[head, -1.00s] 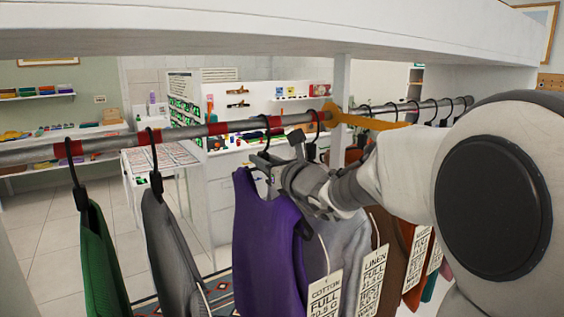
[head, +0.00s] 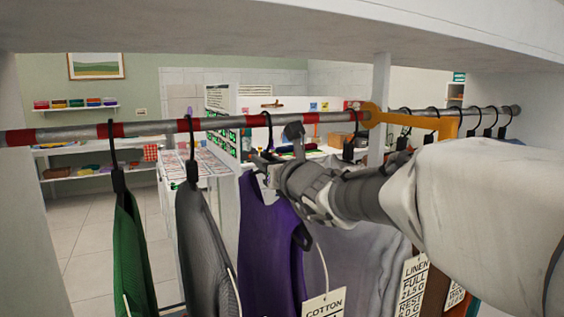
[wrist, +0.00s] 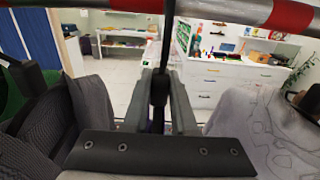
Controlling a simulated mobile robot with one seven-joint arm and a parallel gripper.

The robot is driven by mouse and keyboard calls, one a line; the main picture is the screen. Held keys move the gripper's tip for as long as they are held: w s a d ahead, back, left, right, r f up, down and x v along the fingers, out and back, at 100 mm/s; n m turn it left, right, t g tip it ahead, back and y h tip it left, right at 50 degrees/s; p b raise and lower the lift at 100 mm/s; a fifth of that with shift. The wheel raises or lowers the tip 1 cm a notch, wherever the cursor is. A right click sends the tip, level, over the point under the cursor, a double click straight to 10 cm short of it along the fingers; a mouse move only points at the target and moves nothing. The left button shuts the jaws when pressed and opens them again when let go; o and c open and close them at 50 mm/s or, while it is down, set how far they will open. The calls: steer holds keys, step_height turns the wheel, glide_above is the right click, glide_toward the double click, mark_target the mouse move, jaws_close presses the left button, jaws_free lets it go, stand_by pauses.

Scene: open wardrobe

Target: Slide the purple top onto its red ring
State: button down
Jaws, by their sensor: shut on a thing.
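The purple top (head: 268,240) hangs on a black hanger whose hook is over the metal rail. My gripper (head: 264,168) is shut on the hanger (wrist: 159,88) at its neck, just under the hook, between the two fingers in the wrist view. In the wrist view, the hook meets the rail just right of a red ring (wrist: 128,4), on bare metal. Another red ring (wrist: 291,16) lies farther right, with a clear gap. The purple top is mostly hidden in the wrist view, below the gripper.
A dark grey top (head: 205,245) and a green top (head: 133,255) hang to the left, with hooks at red rings. A light grey top (head: 365,265) hangs close on the right. A yellow bracket (head: 440,124) is farther right. The shelf (head: 200,30) is overhead.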

steer(key=shift+s+a+f+b, duration=0.1)
steer(key=shift+s+a+b, duration=0.1)
steer(key=shift+a+b, duration=0.3)
steer(key=shift+s+a+f+b, duration=0.1)
steer(key=shift+s+a+b, duration=0.1)
steer(key=shift+a+b, duration=0.3)
steer(key=c, duration=1.1)
jaws_free()
steer(key=shift+a+r, duration=0.1)
steer(key=shift+r, duration=0.15)
steer(key=o, duration=0.5)
steer(key=shift+c, duration=0.2)
steer(key=shift+s+f, duration=0.1)
steer(key=shift+s, duration=0.05)
